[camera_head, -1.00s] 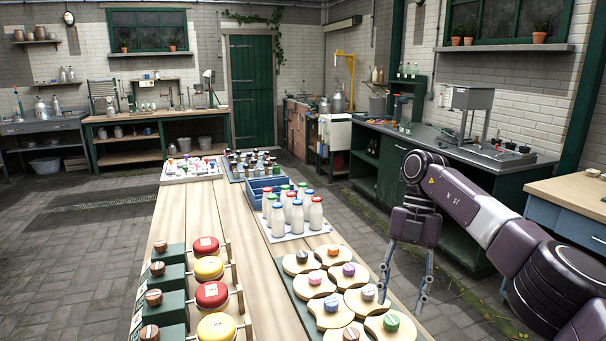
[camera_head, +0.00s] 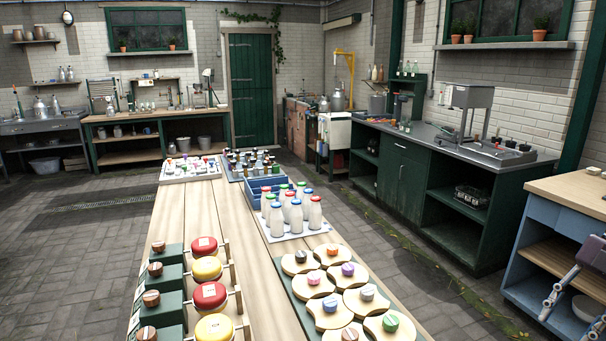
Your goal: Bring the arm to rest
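My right gripper (camera_head: 565,328) is at the lower right edge of the head view, partly cut off by the frame. It hangs empty in front of the blue cabinet (camera_head: 540,208), its two fingers spread apart. Most of my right arm is out of view. My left arm and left gripper do not show.
A long wooden table (camera_head: 205,215) runs down the middle. It carries capped milk bottles (camera_head: 296,217), red and yellow round pieces (camera_head: 210,296), and a green board (camera_head: 289,283) with wooden discs. A dark green counter (camera_head: 403,180) stands at the right. The floor between them is clear.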

